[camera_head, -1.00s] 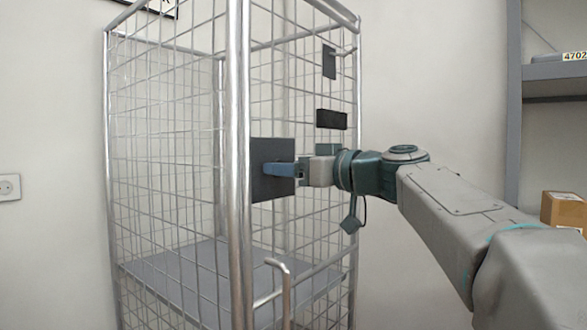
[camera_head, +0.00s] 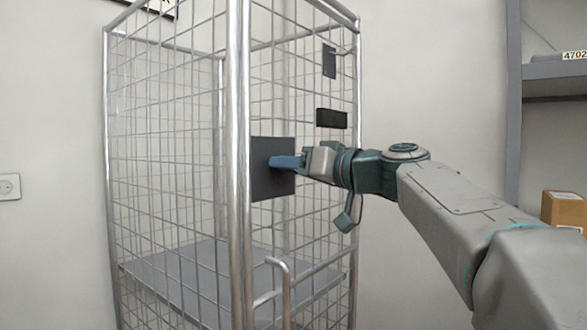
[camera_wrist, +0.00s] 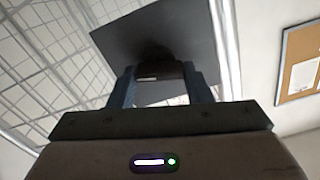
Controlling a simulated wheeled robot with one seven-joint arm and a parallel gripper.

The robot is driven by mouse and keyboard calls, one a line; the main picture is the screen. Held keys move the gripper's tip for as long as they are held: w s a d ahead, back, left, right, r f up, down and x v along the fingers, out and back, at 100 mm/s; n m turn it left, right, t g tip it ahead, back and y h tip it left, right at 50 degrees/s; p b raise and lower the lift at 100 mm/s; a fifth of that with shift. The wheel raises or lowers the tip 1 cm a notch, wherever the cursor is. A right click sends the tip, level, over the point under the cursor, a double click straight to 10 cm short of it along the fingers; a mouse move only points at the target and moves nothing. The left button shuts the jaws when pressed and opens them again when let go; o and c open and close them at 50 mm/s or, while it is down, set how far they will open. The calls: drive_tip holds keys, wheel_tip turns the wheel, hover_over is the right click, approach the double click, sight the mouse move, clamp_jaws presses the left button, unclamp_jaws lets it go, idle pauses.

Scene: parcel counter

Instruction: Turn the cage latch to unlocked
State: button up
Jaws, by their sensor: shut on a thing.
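The wire cage (camera_head: 240,170) stands in front of me with a dark square latch plate (camera_head: 268,185) on its side near the front post. The plate also shows in the wrist view (camera_wrist: 185,35). My gripper (camera_head: 290,161) is at the plate, its blue fingers reaching to the plate's face. In the wrist view, the two fingers sit on either side of a dark latch handle (camera_wrist: 160,72), and they are shut on it. The fingers hide much of the handle, so I cannot tell its exact angle.
A black box-like piece (camera_head: 331,118) and a small dark plate (camera_head: 329,61) are on the cage above my gripper. A bent metal bar (camera_head: 285,280) sticks up low at the front. A shelf (camera_head: 555,75) and cardboard box (camera_head: 563,210) stand at the right. A pinboard (camera_wrist: 300,60) hangs on the wall.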

drive_tip(key=shift+w+d+f+m+p, duration=0.1)
drive_tip(key=shift+m+p, duration=0.85)
drive_tip(key=shift+m, duration=2.7)
drive_tip(key=shift+f+m+p, duration=0.1)
drive_tip(key=shift+m+p, duration=0.85)
drive_tip(key=shift+m, duration=2.7)
drive_tip(key=o, duration=1)
